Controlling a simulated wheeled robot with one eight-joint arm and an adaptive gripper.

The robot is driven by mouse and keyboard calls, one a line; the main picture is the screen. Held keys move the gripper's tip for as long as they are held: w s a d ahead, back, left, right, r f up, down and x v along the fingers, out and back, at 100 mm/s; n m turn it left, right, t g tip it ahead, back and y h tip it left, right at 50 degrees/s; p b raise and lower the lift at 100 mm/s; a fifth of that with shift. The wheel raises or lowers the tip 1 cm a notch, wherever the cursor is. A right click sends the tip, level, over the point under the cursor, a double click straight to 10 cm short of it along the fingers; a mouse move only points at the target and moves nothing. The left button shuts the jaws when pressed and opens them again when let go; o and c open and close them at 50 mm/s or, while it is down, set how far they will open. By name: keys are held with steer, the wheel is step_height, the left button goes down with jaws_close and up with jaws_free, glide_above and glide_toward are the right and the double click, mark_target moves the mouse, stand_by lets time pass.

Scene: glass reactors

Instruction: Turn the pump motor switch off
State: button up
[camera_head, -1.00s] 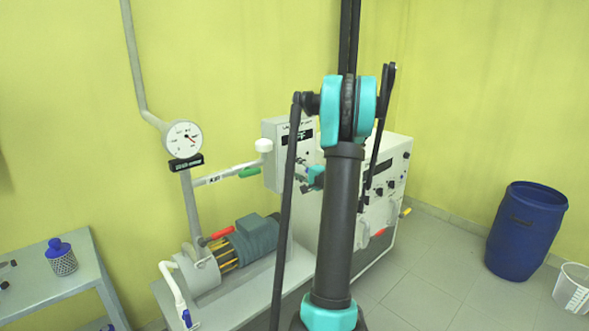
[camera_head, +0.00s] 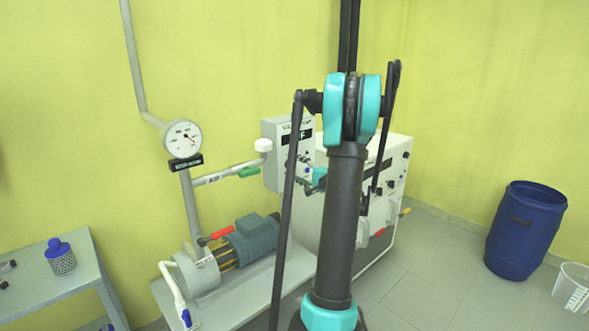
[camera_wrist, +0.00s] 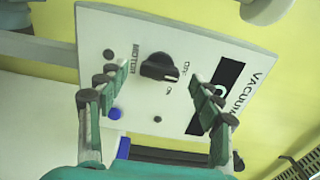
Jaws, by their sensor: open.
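The pump's control box is a white panel (camera_head: 272,158) marked VACUUM, standing behind my arm in the head view. In the wrist view its face (camera_wrist: 140,32) carries a black rotary motor switch (camera_wrist: 157,68) with OFF and ON labels beside it. A small light mark shows on the knob's label side; which label it points at is hard to tell. My gripper (camera_wrist: 162,80) is open and empty, with one finger on each side of the knob in the picture. The fingers appear clear of the knob. In the head view my gripper (camera_head: 318,180) is partly hidden by my arm.
A green-grey pump motor (camera_head: 252,238) sits on the bench below the box. A white cabinet (camera_head: 393,190) is behind my arm. A blue drum (camera_head: 525,232) stands right.

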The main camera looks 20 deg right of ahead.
steer(key=v, duration=0.9)
steer(key=shift+s, duration=0.35)
steer(key=s+a+f+n+g, duration=0.2)
steer(key=a+g, duration=0.1)
steer(key=a, duration=0.4)
steer(key=s+a+f+n+g, duration=0.2)
steer(key=s+a+f, duration=0.1)
steer(key=a, duration=0.4)
steer(key=s+a+f+n+g, duration=0.2)
steer(key=a+g, duration=0.1)
steer(key=a, duration=0.4)
steer(key=s+a+f+n+g+h, duration=0.1)
steer(key=s+f+n+g+h, duration=0.1)
steer(key=s, duration=0.8)
steer(key=s+a+f+n+g+h, duration=0.2)
steer(key=s+f+n+h, duration=0.2)
steer(key=s+f, duration=0.3)
steer(key=s+n, duration=0.1)
steer(key=s, duration=0.1)
steer(key=shift+s+a+f+n+g, duration=0.15)
steer(key=shift+s+a+n+g, duration=0.15)
steer(key=shift+s+n+g, duration=0.1)
steer(key=shift+c, duration=0.6)
